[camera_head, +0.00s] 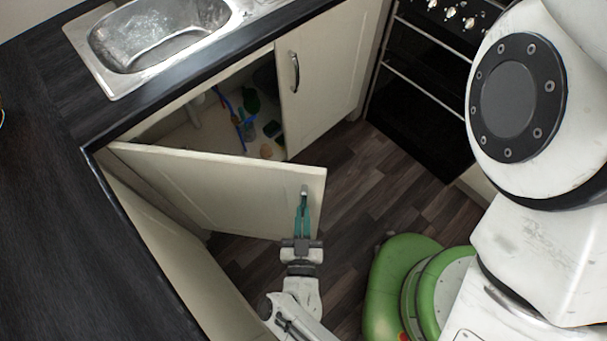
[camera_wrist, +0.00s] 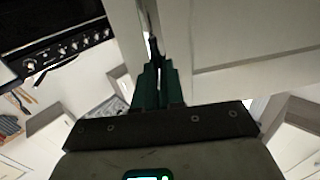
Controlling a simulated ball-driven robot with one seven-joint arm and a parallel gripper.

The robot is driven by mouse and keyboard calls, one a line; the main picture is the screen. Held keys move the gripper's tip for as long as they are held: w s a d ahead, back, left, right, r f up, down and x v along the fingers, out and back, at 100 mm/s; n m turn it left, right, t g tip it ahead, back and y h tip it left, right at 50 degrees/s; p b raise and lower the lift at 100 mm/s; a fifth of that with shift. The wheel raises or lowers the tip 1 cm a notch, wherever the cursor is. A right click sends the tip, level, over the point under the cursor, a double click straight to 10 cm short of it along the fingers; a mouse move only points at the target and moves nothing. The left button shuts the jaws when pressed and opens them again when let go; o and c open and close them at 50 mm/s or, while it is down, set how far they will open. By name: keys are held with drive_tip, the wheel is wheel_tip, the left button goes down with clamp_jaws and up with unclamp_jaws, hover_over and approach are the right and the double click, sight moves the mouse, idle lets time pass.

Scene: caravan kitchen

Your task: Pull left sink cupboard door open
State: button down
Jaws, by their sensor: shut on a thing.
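The left sink cupboard door (camera_head: 220,188) stands swung well open, out over the floor, in the head view. It is a cream panel hinged at its left edge. My gripper (camera_head: 303,205) is at the door's free right end, its green fingers shut on the door's handle (camera_head: 304,190). The fingers mostly hide the handle. In the wrist view the fingers (camera_wrist: 157,85) close on the handle (camera_wrist: 152,45), beside the pale door panel (camera_wrist: 240,40).
The open cupboard (camera_head: 240,120) shows a blue hose and several small items inside. The right cupboard door (camera_head: 325,70) is closed. A black oven (camera_head: 420,110) stands further right. A dark worktop (camera_head: 60,200) lies left, with cabinet fronts below it. Wood floor (camera_head: 360,180) is clear beyond the door.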

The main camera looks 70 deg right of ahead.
drive_tip(key=c, duration=1.2)
unclamp_jaws()
drive_tip(key=shift+w+a+t, duration=0.15)
drive_tip(key=shift+w+t, duration=0.15)
drive_tip(key=shift+w, duration=0.4)
drive_tip(key=shift+c, duration=0.2)
drive_tip(key=shift+s, duration=0.25)
drive_tip(key=s+a+r+p, duration=0.1)
drive_tip(key=s+r+p, duration=0.1)
drive_tip(key=s+r, duration=1.1)
drive_tip(key=shift+s+a, duration=0.25)
drive_tip(key=shift+s, duration=0.15)
